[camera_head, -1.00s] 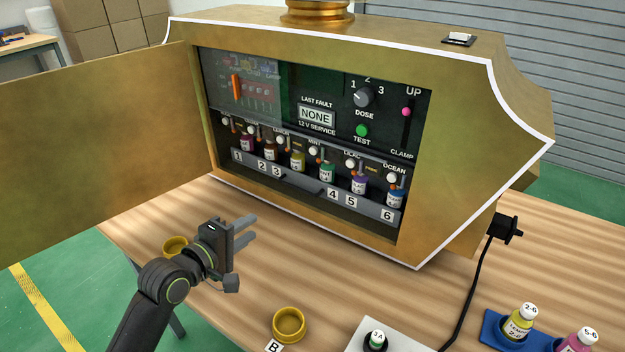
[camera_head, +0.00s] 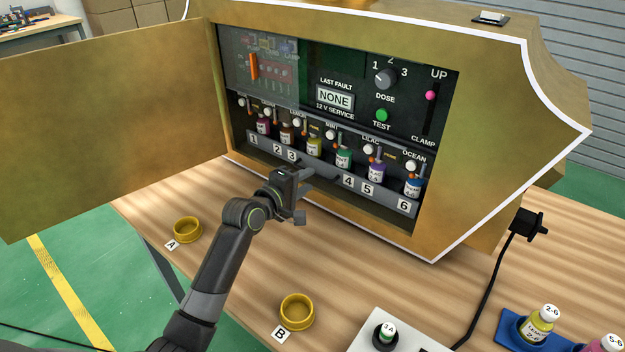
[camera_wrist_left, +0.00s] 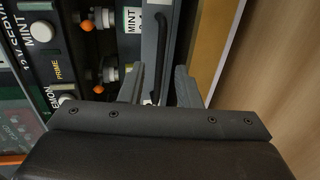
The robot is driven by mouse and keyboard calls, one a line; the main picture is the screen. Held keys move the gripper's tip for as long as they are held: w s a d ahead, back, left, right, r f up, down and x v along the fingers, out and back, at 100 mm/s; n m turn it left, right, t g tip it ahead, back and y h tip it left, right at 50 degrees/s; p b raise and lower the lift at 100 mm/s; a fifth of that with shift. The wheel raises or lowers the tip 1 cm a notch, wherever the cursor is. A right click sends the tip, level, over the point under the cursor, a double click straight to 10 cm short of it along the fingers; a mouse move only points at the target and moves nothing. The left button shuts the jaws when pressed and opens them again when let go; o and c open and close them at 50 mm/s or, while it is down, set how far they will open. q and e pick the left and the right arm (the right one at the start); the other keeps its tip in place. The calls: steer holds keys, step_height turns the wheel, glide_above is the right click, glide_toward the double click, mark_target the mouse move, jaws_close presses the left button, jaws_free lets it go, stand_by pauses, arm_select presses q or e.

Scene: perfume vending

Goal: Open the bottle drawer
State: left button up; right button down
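The bottle drawer (camera_head: 385,199) is the grey strip numbered 1 to 6 low in the open machine, with several small bottles behind it. It looks shut. Its dark bar handle (camera_wrist_left: 163,48) shows in the left wrist view, in front of the grey drawer front (camera_wrist_left: 150,48). My left gripper (camera_head: 308,178) is at the middle of the drawer front and hides part of the handle. In the left wrist view its fingers (camera_wrist_left: 160,88) are apart, with the handle's near end in line between them. I cannot tell whether they touch it. My right gripper is not in view.
The machine's door (camera_head: 110,125) stands open at the left. Yellow dishes A (camera_head: 187,229) and B (camera_head: 297,311) are on the table in front. A white block (camera_head: 400,330) with a vial and a blue tray (camera_head: 511,327) with bottles are at the front right. Bare wood lies before the drawer.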

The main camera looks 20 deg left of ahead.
arm_select(q)
steer(key=shift+x, duration=1.75)
jaws_close()
